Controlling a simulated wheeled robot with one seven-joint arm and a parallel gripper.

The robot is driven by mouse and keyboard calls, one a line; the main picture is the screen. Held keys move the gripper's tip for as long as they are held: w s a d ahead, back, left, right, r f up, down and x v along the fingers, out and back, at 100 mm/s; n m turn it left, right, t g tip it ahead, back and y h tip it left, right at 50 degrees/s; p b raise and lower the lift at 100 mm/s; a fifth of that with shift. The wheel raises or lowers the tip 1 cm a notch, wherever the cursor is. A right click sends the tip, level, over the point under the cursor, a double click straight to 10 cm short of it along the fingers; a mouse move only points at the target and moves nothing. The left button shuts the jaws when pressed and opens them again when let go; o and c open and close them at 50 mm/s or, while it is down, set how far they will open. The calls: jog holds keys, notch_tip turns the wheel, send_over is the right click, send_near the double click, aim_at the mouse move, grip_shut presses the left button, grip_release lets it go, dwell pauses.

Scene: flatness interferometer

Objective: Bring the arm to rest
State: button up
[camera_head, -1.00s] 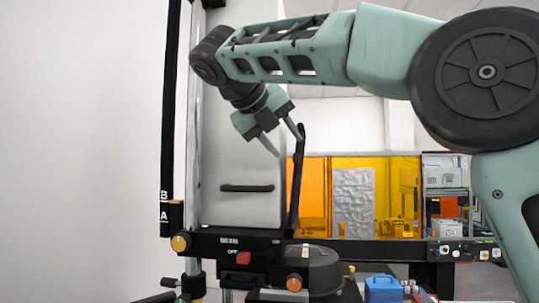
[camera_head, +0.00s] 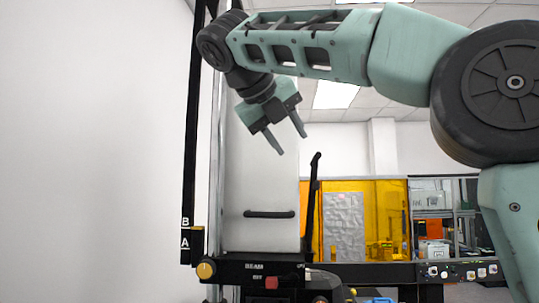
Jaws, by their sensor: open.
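My gripper (camera_head: 290,146) hangs at the end of my green arm, in front of the tall light-grey housing of the instrument (camera_head: 262,180). Its two grey fingers point down and to the right, spread apart with nothing between them. The fingertips are in the air, above and to the left of the top of a black lever (camera_head: 314,175). I see no contact between the gripper and the instrument. The arm reaches in from the right and bends down at the wrist.
A black handle (camera_head: 269,214) is on the housing's face. A dark rail marked A and B (camera_head: 191,150) stands at left, with a yellow knob (camera_head: 205,270) near its foot. Orange panels (camera_head: 389,207) and a control bar (camera_head: 456,272) are at right. The left side is bare wall.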

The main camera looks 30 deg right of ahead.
jog(key=s+a+f+m+y+b, duration=0.15)
jog(key=a+f+b, duration=0.25)
jog(key=f, duration=0.8)
jog(key=s+a+f+m+g+y+b, duration=0.1)
jog(key=a+f+m+y+b, duration=0.25)
jog(key=f, duration=0.85)
jog(key=s+a+f+m+y+b, duration=0.15)
jog(key=a+f+b, duration=0.3)
jog(key=f, duration=0.85)
jog(key=s+f+m+g+y+b, duration=0.1)
jog(key=s+f+m+b, duration=0.2)
jog(key=s+f+m, duration=0.3)
jog(key=s+a+f+m+g+y+b, duration=0.1)
jog(key=s+f+m+b, duration=0.2)
jog(key=f, duration=1.2)
jog(key=s+a+f+m+g+y+b, duration=0.1)
jog(key=s+f+m+g+y+b, duration=0.1)
jog(key=s+f+m, duration=0.7)
notch_tip(320, 180, down, 2)
jog(key=shift+s+b, duration=0.75)
jog(key=shift+s, duration=0.25)
